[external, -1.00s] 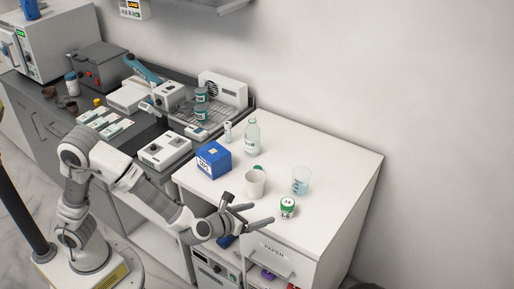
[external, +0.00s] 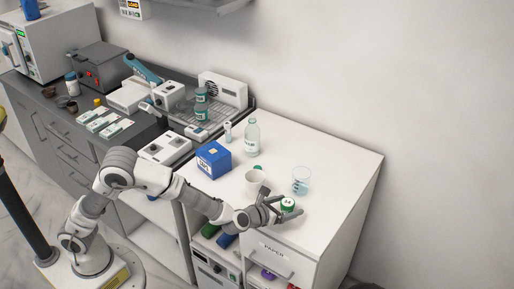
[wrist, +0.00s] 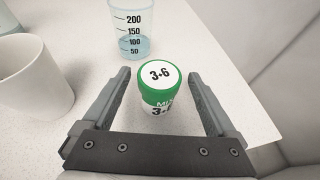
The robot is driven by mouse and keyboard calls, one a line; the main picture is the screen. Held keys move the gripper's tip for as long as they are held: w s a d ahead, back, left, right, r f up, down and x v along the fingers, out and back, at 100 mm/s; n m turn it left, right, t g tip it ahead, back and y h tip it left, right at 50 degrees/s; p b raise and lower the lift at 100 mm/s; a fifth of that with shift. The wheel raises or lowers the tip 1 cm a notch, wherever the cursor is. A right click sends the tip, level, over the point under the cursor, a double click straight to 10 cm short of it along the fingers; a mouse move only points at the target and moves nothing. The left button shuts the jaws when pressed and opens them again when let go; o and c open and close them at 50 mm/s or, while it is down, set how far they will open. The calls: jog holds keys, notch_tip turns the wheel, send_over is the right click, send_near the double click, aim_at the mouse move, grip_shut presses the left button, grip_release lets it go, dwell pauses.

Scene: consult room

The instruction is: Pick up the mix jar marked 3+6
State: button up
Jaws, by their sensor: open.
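The mix jar marked 3+6 (wrist: 159,90) stands upright on the white cabinet top, with a green-rimmed white lid. In the wrist view it lies between the two fingers of my gripper (wrist: 158,80), with a gap on each side. My gripper is open and holds nothing. In the external view my gripper (external: 276,203) is low over the cabinet's front, with the jar (external: 288,205) at its fingers. The fingers partly hide the jar there.
A white cup (wrist: 32,80) stands close to the left of my left finger. A graduated beaker with blue liquid (wrist: 130,32) stands behind the jar. A blue box (external: 213,160) and a clear bottle (external: 252,138) are farther back. The cabinet top (external: 335,172) is clear at the right.

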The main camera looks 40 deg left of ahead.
jog(key=x, duration=0.4)
jog(key=shift+s+a+f, duration=0.1)
jog(key=c, duration=1.4)
jog(key=shift+c, duration=0.2)
